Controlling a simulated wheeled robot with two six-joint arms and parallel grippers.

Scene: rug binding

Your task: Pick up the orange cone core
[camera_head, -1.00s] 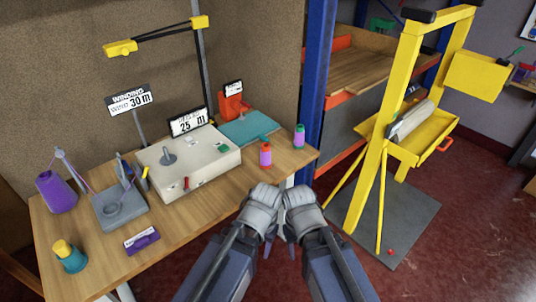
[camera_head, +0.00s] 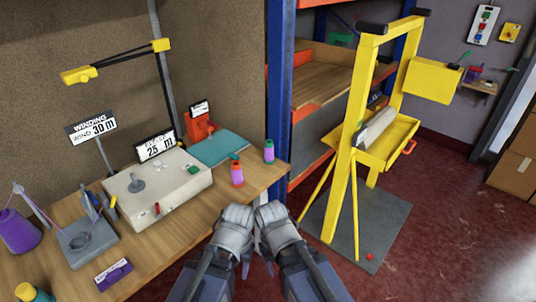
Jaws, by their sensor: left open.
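A small cone with an orange top and purple thread around its middle (camera_head: 237,173) stands upright near the right end of the wooden table. A similar cone with a green top (camera_head: 269,151) stands just behind it to the right. My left gripper (camera_head: 246,268) is open, low in front of the table's right end, apart from the cones. My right gripper (camera_head: 268,268) is close beside it, also apart from the cones; its fingers are too small and overlapped to tell their state.
A yellow frame (camera_head: 345,160) stands right on a grey plate. Red floor lies beyond.

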